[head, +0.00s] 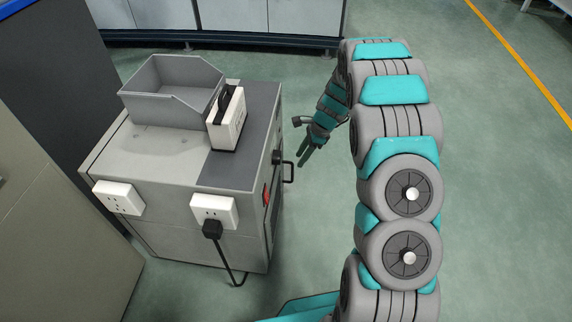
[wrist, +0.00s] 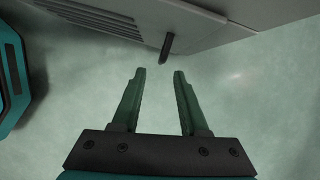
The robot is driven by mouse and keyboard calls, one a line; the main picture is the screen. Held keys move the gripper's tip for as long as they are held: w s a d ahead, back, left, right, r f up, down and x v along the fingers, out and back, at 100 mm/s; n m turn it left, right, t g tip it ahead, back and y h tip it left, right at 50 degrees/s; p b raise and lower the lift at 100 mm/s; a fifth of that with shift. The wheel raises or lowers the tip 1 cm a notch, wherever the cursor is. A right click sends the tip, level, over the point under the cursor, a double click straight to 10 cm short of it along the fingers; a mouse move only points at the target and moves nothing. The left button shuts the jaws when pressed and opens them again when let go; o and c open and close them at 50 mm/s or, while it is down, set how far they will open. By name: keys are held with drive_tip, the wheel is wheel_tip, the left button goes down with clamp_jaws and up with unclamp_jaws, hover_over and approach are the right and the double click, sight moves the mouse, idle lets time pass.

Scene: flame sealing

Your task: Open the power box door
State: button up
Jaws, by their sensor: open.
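The power box (head: 235,165) is a grey cabinet on the floor at the left of the head view. Its front, with the door, faces right and shows only at a steep slant; the door looks closed. A dark bar handle (head: 288,172) sticks out from that side. In the wrist view the handle (wrist: 167,44) shows end-on at the top, just beyond the fingertips. My gripper (head: 303,158) is open and empty, close to the right of the handle in the head view. In the wrist view my gripper (wrist: 158,72) has nothing between its fingers.
On the box top stand a grey open bin (head: 170,108) and a white-and-black device (head: 227,118). Two white sockets are on its near side; a black plug and cable (head: 213,230) hang from one. A beige cabinet (head: 55,210) stands left. Floor to the right is clear.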

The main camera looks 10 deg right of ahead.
hover_over(292, 180)
drive_tip(key=f, duration=0.5)
drive_tip(key=f+b, duration=0.1)
drive_tip(key=f, duration=0.1)
drive_tip(key=shift+w+f, duration=0.25)
drive_tip(key=shift+w, duration=0.05)
clamp_jaws()
idle(1.1)
